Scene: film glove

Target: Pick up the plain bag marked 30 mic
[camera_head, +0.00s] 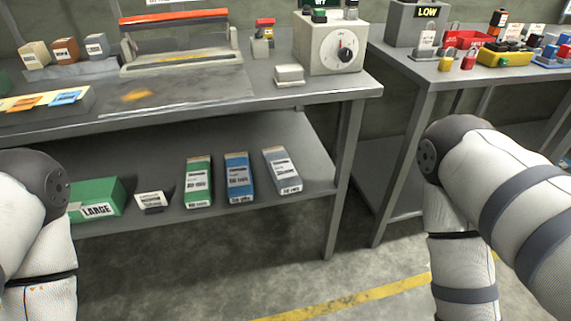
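Three slim packs lie in a row on the lower shelf of the left bench: a green one (198,181), a blue one (236,178) and a plain grey one (282,171). Each has white labels with small print. The print is too small to read surely, so I cannot tell which one says 30 mic. Both my arms show at the left and right edges. Neither gripper is in view.
A green box marked LARGE (97,199) and a small white card (151,202) stand left of the packs. The bench top (200,98) above carries a sealer (176,44) and a dial box (331,42). A second bench (434,76) stands right. Shelf space right of the grey pack is clear.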

